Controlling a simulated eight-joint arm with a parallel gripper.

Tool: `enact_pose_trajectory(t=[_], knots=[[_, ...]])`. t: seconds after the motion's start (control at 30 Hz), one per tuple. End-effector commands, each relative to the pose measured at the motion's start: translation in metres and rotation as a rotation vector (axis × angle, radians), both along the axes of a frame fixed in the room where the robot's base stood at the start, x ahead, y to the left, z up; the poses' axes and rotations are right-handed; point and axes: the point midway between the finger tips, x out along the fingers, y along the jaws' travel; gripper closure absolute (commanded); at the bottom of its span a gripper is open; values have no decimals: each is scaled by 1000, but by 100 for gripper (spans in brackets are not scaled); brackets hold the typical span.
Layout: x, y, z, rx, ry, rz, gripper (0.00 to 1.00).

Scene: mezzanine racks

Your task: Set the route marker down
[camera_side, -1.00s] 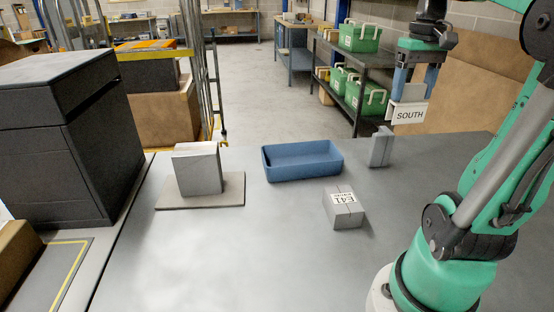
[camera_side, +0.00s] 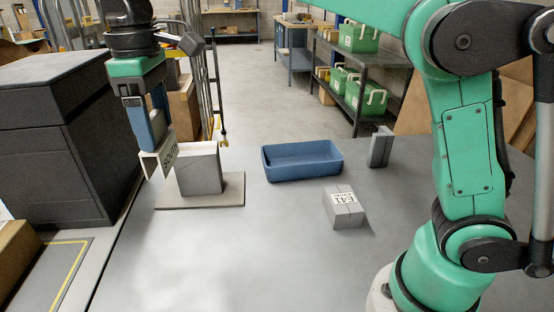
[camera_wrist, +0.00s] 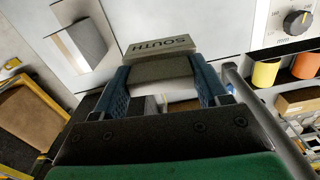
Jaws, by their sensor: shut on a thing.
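The route marker (camera_side: 169,156), a small white sign lettered SOUTH, is in my gripper (camera_side: 156,136) at the left of the side view. My gripper's blue fingers are shut on it. The marker also shows in the wrist view (camera_wrist: 160,46), between the fingertips of my gripper (camera_wrist: 163,72). In the side view it overlaps the left edge of a grey block (camera_side: 200,176) on a flat grey board (camera_side: 228,197). In the wrist view the marker and the block (camera_wrist: 80,45) are apart. The marker's height above the table is hard to tell.
A blue tray (camera_side: 303,174) stands mid-table. A box labelled E41 (camera_side: 344,210) and a grey upright piece (camera_side: 381,147) are to its right. A dark cabinet (camera_side: 55,140) stands at left. The front of the table is clear.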

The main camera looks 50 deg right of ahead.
Motion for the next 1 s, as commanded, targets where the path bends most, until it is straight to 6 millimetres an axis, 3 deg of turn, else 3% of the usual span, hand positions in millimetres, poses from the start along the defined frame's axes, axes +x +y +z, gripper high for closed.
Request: enact_pose_trajectory(t=[0.1,0.27,0.8,1.0], knots=[[-5,25,-2,0,0,67,83],[-7,33,-15,0,0,89,83],[-7,32,-142,0,0,86,83],[-7,32,-166,0,0,86,83]])
